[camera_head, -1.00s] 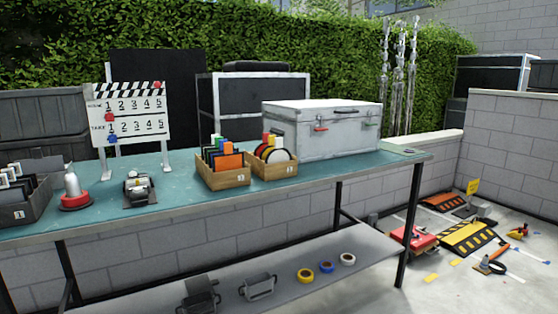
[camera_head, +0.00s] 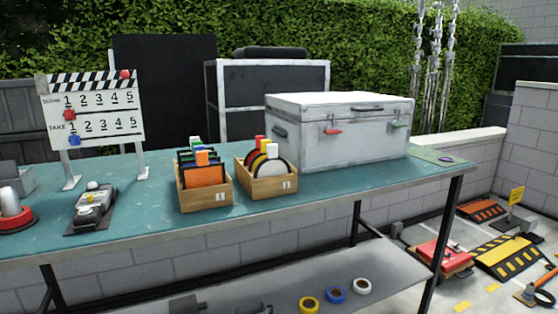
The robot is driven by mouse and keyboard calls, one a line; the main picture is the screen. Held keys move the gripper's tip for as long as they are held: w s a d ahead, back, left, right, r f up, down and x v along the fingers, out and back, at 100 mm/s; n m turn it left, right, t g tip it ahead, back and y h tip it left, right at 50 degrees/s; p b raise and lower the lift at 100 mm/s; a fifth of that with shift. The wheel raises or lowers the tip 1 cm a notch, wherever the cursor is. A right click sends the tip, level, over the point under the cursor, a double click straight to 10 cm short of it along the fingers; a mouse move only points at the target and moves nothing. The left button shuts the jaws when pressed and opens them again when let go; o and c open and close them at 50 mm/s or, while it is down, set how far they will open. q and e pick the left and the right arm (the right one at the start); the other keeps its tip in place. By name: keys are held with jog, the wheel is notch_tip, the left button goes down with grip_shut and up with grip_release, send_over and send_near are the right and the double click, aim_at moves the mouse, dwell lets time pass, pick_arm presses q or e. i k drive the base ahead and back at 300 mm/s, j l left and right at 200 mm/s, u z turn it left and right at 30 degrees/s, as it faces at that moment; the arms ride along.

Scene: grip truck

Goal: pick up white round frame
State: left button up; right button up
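The white round frame (camera_head: 273,149) stands in the right wooden box (camera_head: 270,188) on the teal table (camera_head: 330,183). It is upright, in a row with black, yellow, green and red round frames, and its lower part is hidden by the box wall. A white tab (camera_head: 272,152) rises at its top. Which rim belongs to which frame is hard to tell at this size. Neither of my grippers shows in the head view.
A left wooden box (camera_head: 206,197) holds square frames. A large white case (camera_head: 340,135) stands just behind and right of the boxes. A clapperboard (camera_head: 95,112), a grey device (camera_head: 92,208) and a red-based lamp (camera_head: 12,212) are at left. The front table edge is clear.

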aim_at(273, 165)
jog(key=i+l+u, duration=0.2)
jog(key=i+l, duration=0.8)
